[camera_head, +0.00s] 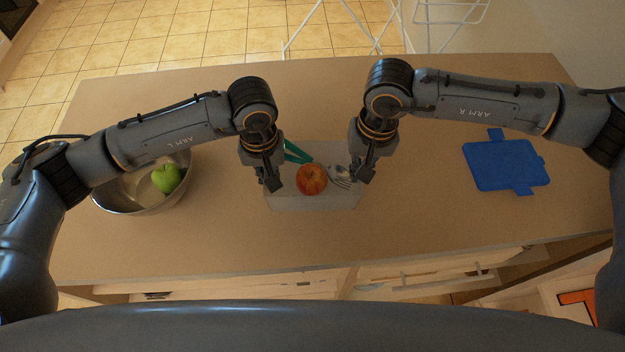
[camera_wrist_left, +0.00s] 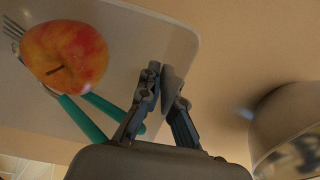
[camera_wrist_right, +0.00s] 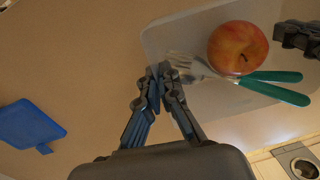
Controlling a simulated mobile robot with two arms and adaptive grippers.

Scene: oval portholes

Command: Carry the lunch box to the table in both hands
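The lunch box (camera_head: 318,203) is a pale translucent open tray in the middle of the counter. A red apple (camera_head: 311,179), a fork (camera_wrist_right: 190,69) and green-handled cutlery (camera_head: 297,153) lie in it. My left gripper (camera_head: 272,180) is at its left wall, one finger on each side; in the left wrist view (camera_wrist_left: 167,82) I cannot tell whether the fingers press on the wall. My right gripper (camera_head: 363,172) is at the right wall, its fingertips close together on the rim in the right wrist view (camera_wrist_right: 161,70). The box appears to rest on the counter.
A metal bowl (camera_head: 125,193) with a green apple (camera_head: 166,178) stands at the left. A blue lid (camera_head: 505,165) lies flat at the right. The counter (camera_head: 420,215) is clear between these. A white wire rack (camera_head: 345,28) stands on the floor behind.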

